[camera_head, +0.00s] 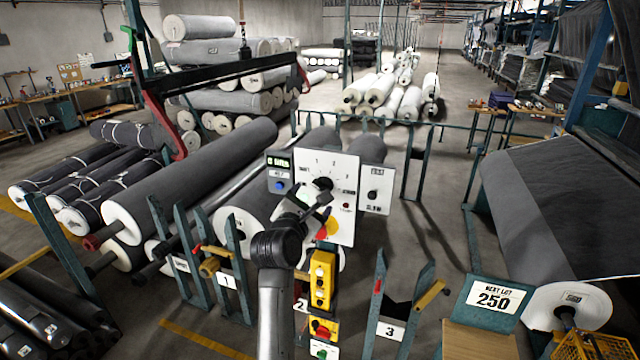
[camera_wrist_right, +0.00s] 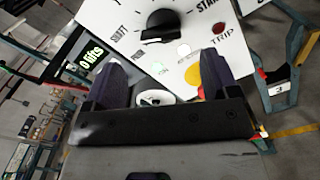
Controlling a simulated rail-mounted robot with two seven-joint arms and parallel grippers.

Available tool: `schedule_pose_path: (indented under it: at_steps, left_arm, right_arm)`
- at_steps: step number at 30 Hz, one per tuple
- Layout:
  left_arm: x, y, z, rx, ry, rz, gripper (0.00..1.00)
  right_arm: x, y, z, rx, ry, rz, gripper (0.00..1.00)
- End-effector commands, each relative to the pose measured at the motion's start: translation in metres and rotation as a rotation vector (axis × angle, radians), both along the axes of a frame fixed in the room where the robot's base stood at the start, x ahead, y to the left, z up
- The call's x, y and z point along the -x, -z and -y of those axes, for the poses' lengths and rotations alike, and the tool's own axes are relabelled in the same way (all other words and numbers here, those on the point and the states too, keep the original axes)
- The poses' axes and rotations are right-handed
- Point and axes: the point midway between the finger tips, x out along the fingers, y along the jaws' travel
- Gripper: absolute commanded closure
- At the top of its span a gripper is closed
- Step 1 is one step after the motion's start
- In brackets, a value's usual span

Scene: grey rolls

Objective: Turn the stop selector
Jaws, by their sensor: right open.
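The selector is a black round knob (camera_head: 323,184) on a white upright panel (camera_head: 341,165) in the middle of the head view. It shows larger at the top of the right wrist view (camera_wrist_right: 160,24), with printed marks around it. My right gripper (camera_head: 318,203) is in front of the panel, just below the knob, and partly covers the panel. My left gripper is in neither view.
A small box with a green display (camera_head: 279,163) adjoins the panel on the left, and a smaller knob plate (camera_head: 375,190) on the right. A yellow control box (camera_head: 322,279) stands below. Grey rolls lie behind.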

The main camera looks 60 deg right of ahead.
Motion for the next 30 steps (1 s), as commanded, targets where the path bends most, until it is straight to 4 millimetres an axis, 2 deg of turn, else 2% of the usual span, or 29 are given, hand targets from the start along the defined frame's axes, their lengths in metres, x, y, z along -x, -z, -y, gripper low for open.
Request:
schedule_pose_path:
  at_steps: [1, 6, 12, 18, 27, 30]
  left_arm:
    - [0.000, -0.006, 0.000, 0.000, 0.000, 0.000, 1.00]
    - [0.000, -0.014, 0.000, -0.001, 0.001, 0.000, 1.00]
    - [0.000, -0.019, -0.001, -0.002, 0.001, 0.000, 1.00]
    - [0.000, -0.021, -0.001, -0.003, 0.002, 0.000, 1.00]
    - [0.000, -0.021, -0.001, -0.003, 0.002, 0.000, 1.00]
    - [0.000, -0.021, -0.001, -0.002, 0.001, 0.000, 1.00]
  right_arm:
    - [-0.001, -0.003, 0.010, 0.000, 0.002, -0.002, 0.19]
    - [-0.007, -0.003, 0.037, 0.001, 0.001, -0.001, 0.19]
    - [-0.011, -0.001, 0.058, 0.001, 0.001, -0.002, 0.19]
    - [-0.013, 0.000, 0.067, 0.000, 0.000, 0.000, 0.19]
    - [-0.013, 0.000, 0.068, 0.001, 0.001, 0.000, 0.19]
    - [-0.013, 0.000, 0.068, 0.001, 0.001, 0.000, 0.27]
